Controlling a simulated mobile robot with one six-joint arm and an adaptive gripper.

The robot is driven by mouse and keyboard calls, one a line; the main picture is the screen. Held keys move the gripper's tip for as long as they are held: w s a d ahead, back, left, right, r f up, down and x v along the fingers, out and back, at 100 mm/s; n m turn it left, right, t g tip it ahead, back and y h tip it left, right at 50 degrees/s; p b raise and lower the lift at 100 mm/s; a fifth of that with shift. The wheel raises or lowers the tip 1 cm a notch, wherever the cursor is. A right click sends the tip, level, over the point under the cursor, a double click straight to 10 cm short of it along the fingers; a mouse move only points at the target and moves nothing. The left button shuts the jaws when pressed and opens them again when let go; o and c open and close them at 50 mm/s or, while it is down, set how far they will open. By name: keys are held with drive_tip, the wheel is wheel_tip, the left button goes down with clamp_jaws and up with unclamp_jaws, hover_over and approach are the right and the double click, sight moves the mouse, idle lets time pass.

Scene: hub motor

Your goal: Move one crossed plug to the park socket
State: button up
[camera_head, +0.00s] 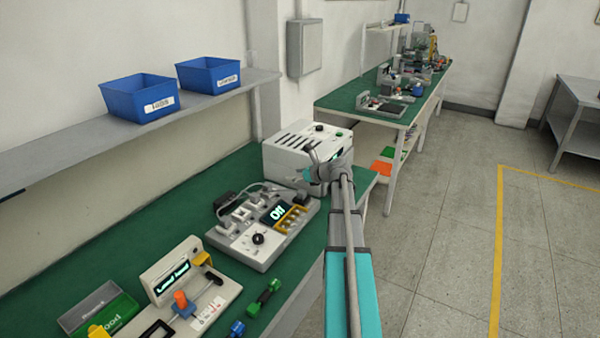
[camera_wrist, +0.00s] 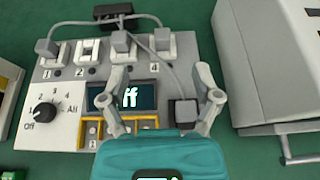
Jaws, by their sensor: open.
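The control panel (camera_wrist: 75,88) carries a row of numbered sockets along its top edge. Grey plugs sit at position 1 (camera_wrist: 47,47), at the third position (camera_wrist: 122,41) and at position 4 (camera_wrist: 161,40), with grey cables. Position 2 (camera_wrist: 88,50) shows a white socket that looks empty. In the head view my gripper (camera_head: 308,174) is partly hidden.
The dial (camera_wrist: 43,113) points to Off. A black cable block (camera_wrist: 113,14) lies behind the sockets. A white slotted box (camera_head: 290,155) stands right of the panel. A test stand (camera_head: 180,265) and green dumbbell-shaped part (camera_head: 264,298) are nearer on the green bench.

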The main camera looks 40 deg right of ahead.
drive_tip(key=s+a+r+p, duration=0.1)
drive_tip(key=s+a+r, duration=0.1)
drive_tip(key=a, duration=0.7)
drive_tip(key=s+a+r+p, duration=0.1)
drive_tip(key=s+a, duration=0.3)
drive_tip(key=a, duration=0.6)
drive_tip(key=shift+s+a+r+p, duration=0.15)
drive_tip(key=shift+s+r+p, duration=0.2)
drive_tip(key=shift+p, duration=0.4)
